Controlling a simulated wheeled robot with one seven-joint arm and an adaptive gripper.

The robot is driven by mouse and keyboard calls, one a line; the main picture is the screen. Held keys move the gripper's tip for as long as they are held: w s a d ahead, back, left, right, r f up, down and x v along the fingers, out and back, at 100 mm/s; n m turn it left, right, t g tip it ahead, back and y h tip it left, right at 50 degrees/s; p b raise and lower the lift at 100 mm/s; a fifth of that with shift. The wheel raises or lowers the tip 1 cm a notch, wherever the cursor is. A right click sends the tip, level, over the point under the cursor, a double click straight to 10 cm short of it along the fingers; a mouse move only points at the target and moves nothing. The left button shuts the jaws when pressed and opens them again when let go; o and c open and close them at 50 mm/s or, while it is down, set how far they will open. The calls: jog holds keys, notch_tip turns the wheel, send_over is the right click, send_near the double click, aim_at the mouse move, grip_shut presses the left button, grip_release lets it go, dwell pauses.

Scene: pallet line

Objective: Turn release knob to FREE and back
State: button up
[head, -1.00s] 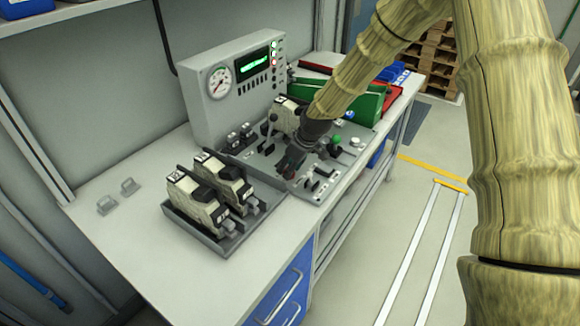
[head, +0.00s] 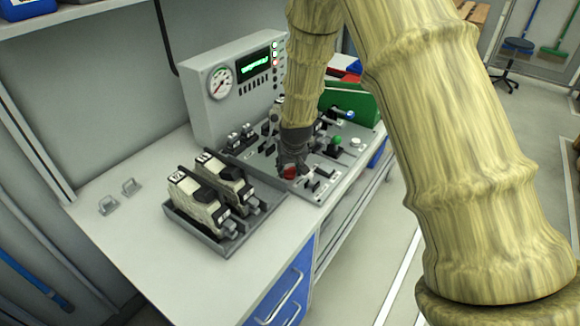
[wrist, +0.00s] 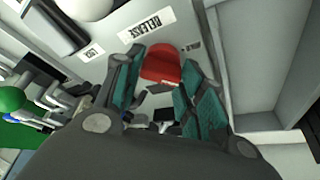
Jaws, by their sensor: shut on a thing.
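The release knob is red; in the wrist view the knob (wrist: 162,66) sits between my gripper's teal finger pads, beside a white RELEASE label (wrist: 148,27). A smaller label (wrist: 91,52) looks like LOCK. My gripper (wrist: 158,88) is shut on the knob. In the head view my gripper (head: 291,163) points down over the control panel (head: 325,187), with the red knob (head: 289,173) showing at its fingertips. The fingers hide part of the knob, and I cannot tell its exact pointer position.
A grey tray (head: 212,236) with two cream-and-black devices (head: 205,200) stands at the left of the panel. A grey console (head: 200,98) with gauge and green display is behind. A green-knobbed lever (head: 335,140) and a green bin (head: 362,108) lie to the right. The bench's left part is mostly clear.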

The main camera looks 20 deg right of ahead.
jog(key=shift+m+h+p, duration=0.3)
jog(key=shift+m+h, duration=0.3)
jog(key=shift+m, duration=0.9)
jog(key=o, duration=1)
jog(key=shift+a, duration=0.1)
jog(key=shift+r, duration=0.1)
jog(key=v, duration=1.1)
jog(key=shift+a+r, duration=0.15)
jog(key=shift+r, duration=0.25)
